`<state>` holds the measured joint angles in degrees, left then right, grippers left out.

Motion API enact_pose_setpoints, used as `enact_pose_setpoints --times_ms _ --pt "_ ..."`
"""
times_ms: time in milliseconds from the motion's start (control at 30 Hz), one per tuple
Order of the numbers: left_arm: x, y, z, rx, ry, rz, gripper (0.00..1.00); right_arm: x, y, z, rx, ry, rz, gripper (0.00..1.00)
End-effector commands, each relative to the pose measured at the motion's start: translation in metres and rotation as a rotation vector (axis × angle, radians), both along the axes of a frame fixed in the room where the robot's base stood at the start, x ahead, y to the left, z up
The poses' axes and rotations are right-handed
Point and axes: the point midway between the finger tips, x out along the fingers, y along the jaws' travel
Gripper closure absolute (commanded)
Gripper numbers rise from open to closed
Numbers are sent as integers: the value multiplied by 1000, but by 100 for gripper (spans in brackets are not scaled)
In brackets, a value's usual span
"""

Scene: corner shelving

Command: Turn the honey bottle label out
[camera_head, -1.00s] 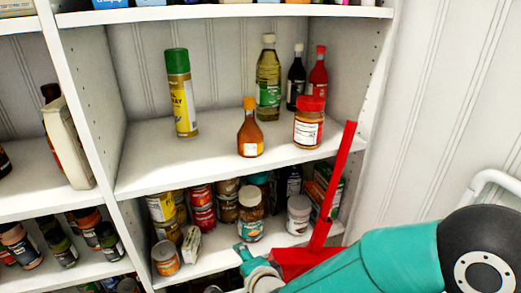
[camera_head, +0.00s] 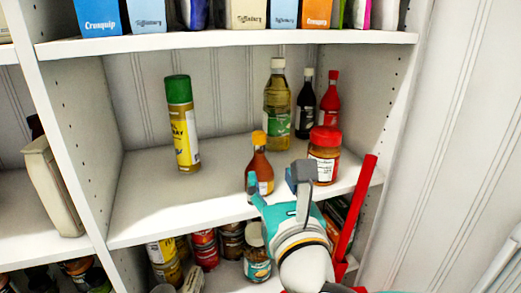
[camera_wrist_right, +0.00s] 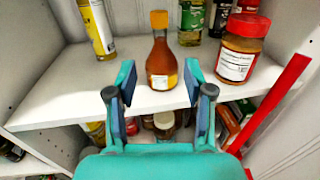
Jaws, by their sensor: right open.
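The honey bottle (camera_head: 261,165), amber with an orange-yellow cap, stands upright near the front edge of the middle shelf (camera_head: 150,213). In the right wrist view the bottle (camera_wrist_right: 160,50) is ahead, between and beyond my fingertips, with a pale label low on its front. My right gripper (camera_head: 277,183) is in front of the bottle at the shelf edge and hides part of its lower body. In the wrist view my right gripper (camera_wrist_right: 160,85) is open and empty, its two fingers apart. My left gripper is not in view.
A red-lidded jar (camera_head: 324,158) stands close to the right of the bottle. An oil bottle (camera_head: 277,105), a dark bottle (camera_head: 305,108) and a red bottle (camera_head: 329,103) are behind. A green-capped spray can (camera_head: 183,130) stands left. A red bar (camera_head: 357,205) slants at the right.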

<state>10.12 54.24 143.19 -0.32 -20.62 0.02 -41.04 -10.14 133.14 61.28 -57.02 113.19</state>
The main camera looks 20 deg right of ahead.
Motion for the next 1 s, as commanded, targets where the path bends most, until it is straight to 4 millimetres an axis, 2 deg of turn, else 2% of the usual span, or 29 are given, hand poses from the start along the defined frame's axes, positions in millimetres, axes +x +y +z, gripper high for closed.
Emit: enact_pose_setpoints --times_ms 200,500,700,1000 --pt "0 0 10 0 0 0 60 45 -7 0 -4 6 -6 48" --pt "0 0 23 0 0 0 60 97 -14 1 -3 3 -4 48" --pt "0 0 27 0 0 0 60 115 -15 0 -3 2 -2 48" --pt "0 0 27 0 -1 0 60 119 -16 -1 -3 1 -2 48"
